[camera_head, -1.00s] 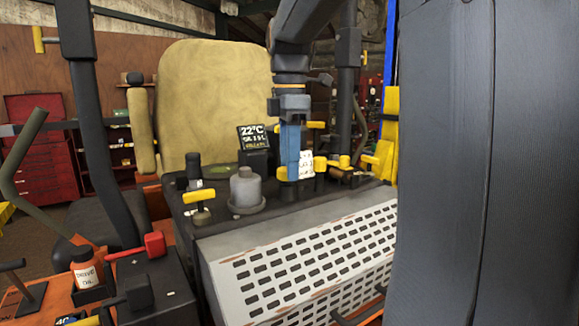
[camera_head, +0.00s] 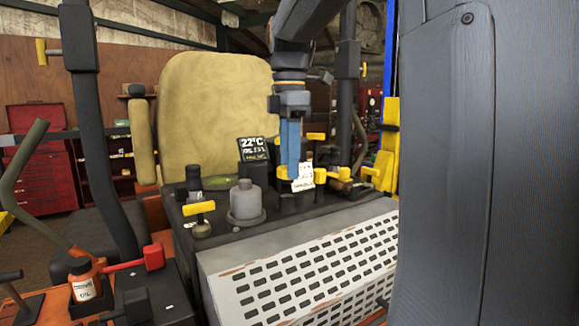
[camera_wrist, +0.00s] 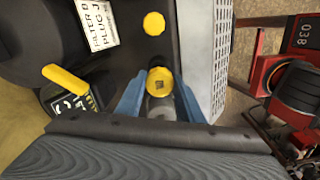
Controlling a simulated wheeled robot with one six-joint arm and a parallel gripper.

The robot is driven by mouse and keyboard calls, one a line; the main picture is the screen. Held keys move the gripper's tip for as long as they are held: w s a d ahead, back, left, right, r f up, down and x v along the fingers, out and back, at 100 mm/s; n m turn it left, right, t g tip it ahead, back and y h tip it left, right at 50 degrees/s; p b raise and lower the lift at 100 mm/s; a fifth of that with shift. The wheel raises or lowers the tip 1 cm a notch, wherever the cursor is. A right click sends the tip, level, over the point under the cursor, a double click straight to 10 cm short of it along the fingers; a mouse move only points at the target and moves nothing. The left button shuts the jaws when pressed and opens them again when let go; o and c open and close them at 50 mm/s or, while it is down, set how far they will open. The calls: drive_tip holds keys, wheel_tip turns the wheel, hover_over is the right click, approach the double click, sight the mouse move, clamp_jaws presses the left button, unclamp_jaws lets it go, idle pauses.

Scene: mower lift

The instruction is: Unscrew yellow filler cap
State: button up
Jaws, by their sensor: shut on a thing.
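A round yellow cap (camera_wrist: 160,81) with a dark mark on top sits on a dark neck between the two blue fingers of my gripper (camera_wrist: 158,103) in the wrist view. My gripper is shut on it from both sides. In the head view my blue gripper (camera_head: 290,165) points straight down over the dark console, and the cap is hard to make out behind the fingertips and a white tag (camera_head: 303,178). A second round yellow cap (camera_wrist: 154,23) stands apart, farther up the wrist view.
Close by are a yellow T-handle (camera_head: 199,208), a grey capped cylinder (camera_head: 246,201) and a small display (camera_head: 253,150). A perforated panel (camera_head: 312,270) slopes down in front. An oil bottle (camera_head: 84,280) stands lower left. A tan seat (camera_head: 210,100) rises behind.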

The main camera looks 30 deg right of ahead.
wheel_tip(320, 180, up, 9)
idle(0.8)
drive_tip(key=shift+f, duration=0.1)
